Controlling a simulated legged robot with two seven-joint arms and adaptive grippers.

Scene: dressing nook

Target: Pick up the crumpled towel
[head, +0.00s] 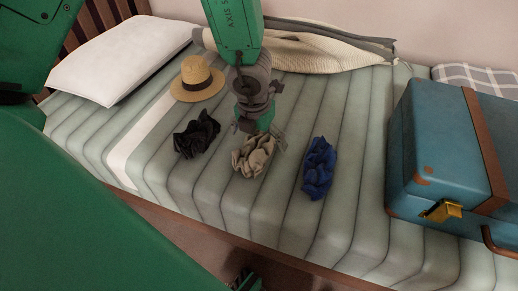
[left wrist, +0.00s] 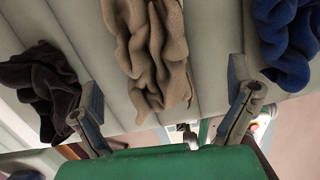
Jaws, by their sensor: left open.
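Three crumpled cloths lie in a row on the striped bed: a black one (head: 197,134), a beige one (head: 252,155) and a blue one (head: 319,168). I cannot tell from looks alone which is the towel. My left gripper (head: 260,132) is open and empty, pointing down just above and behind the beige cloth, hiding a little of its far edge. In the left wrist view the beige cloth (left wrist: 158,50) lies between the lines of the two spread fingers (left wrist: 166,90), apart from them. The black cloth (left wrist: 40,85) is by the left finger, the blue cloth (left wrist: 287,45) beyond the right one.
A straw hat (head: 198,80) and a white pillow (head: 120,55) lie at the left, a cream and grey blanket (head: 320,52) behind. A blue suitcase (head: 440,150) stands on the right of the bed (head: 360,215). The bed's front strip is clear.

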